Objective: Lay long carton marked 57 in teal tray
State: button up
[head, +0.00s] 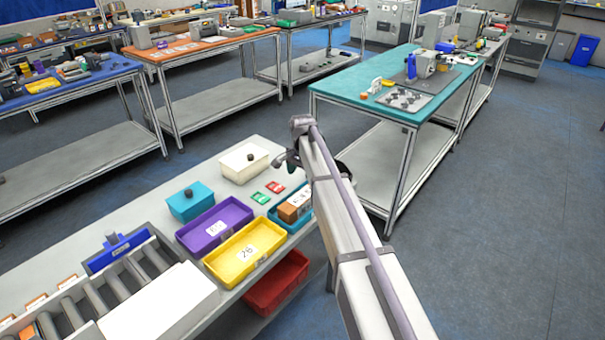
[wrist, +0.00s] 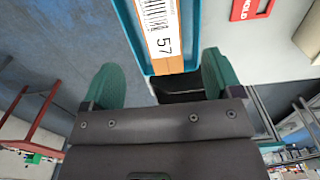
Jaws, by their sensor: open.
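The long carton marked 57 (wrist: 160,42) is brown with a white barcode label, label side up. It lies inside the teal tray (wrist: 124,22); the tray's walls show on both sides of it in the wrist view. In the head view the carton (head: 287,213) and the teal tray (head: 290,231) are at the table's right edge, partly hidden by my arm. My gripper (wrist: 160,80) is open, its green fingers apart at the tray's near end with nothing held between them. In the head view the fingers are largely hidden behind my arm.
A purple tray (head: 195,241) and a yellow tray (head: 226,274) stand left of the teal one. A teal box (head: 183,207), a white box (head: 238,170), and green (head: 261,198) and red (head: 276,187) cards lie behind. A red bin (head: 276,289) sits below the tabletop.

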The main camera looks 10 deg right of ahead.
jog(key=s+n, duration=1)
jog(key=s, duration=2.4)
jog(key=shift+s, duration=0.2)
jog(key=shift+f, duration=0.1)
